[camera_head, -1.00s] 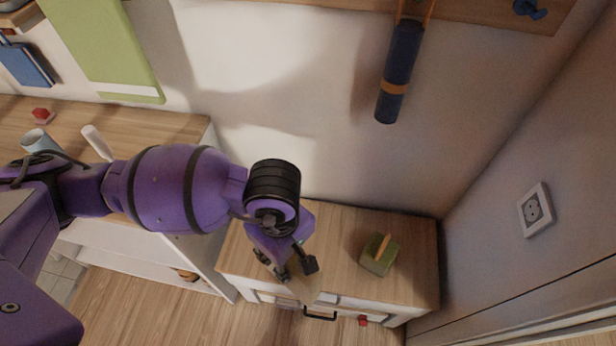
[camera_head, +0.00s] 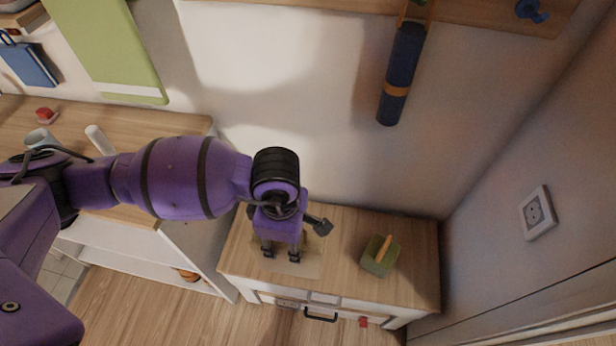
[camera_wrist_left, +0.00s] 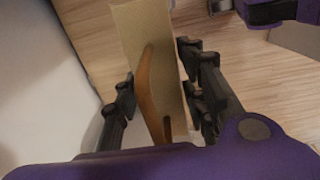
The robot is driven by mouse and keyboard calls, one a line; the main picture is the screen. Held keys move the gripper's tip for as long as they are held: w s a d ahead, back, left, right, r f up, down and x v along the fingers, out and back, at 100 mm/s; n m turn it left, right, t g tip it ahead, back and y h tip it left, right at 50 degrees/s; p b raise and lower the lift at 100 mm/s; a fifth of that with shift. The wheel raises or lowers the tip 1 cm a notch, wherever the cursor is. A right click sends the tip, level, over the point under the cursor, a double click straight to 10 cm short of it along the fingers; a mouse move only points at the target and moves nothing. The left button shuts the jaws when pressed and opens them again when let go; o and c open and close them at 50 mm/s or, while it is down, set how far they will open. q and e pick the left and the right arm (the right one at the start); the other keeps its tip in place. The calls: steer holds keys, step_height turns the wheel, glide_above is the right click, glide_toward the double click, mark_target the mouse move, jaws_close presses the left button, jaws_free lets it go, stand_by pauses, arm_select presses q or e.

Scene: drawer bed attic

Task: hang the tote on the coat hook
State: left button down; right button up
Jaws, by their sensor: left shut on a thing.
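A flat beige thing with a brown strap, which looks like the tote (camera_head: 308,262), is at my left gripper (camera_head: 281,255), above the dresser top. In the left wrist view the tote (camera_wrist_left: 143,22) stands between the two dark fingers of the left gripper (camera_wrist_left: 158,100), which are shut on it; its brown strap (camera_wrist_left: 148,85) runs along its face. In the head view the arm hides part of it, and I cannot tell whether it touches the dresser. A blue coat hook (camera_head: 531,11) is on the wooden wall board at top right, empty. My right gripper is out of view.
A dark blue roll (camera_head: 401,75) with an orange band hangs from the board (camera_head: 470,14), left of the blue hook. A green block (camera_head: 380,257) with an orange bar sits on the dresser (camera_head: 415,245). A wall with a socket (camera_head: 537,213) bounds the right.

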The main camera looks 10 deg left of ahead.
arm_select(q)
steer(key=w+a+f, duration=0.5)
steer(key=w+f, duration=0.4)
steer(key=f, duration=0.2)
steer(key=shift+w, duration=0.25)
steer(key=shift+f, duration=0.2)
steer(key=shift+f, duration=0.15)
steer(key=c, duration=1.1)
jaws_free()
step_height(320, 180, up, 8)
steer(key=shift+b, duration=0.3)
